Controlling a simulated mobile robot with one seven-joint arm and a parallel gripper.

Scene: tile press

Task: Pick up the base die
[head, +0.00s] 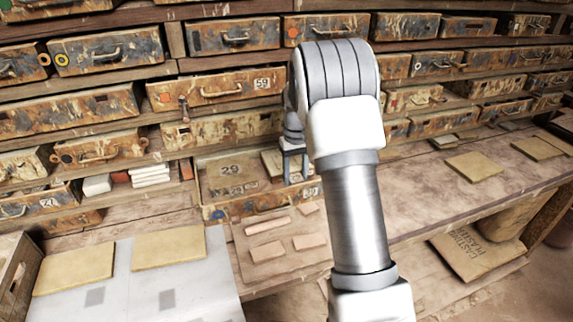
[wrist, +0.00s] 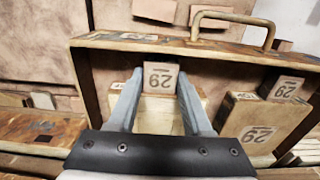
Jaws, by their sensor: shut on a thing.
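My gripper (head: 296,178) reaches down into an open drawer (head: 212,214) in the head view. In the wrist view, my gripper (wrist: 160,78) has its fingers on both sides of a pale die (wrist: 157,112) with a raised end marked 29, and is shut on it. The die appears to be still inside the drawer; its underside is hidden. A second pale die (wrist: 255,134), also marked 29 on its body and raised end, lies to the right in the drawer. I cannot tell from looks alone which is the base die.
The drawer's front wall with its metal handle (wrist: 237,20) stands close to my fingers. Shelves of other worn drawers (head: 215,88) rise behind. A board with several pink tiles (head: 267,251) lies in front.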

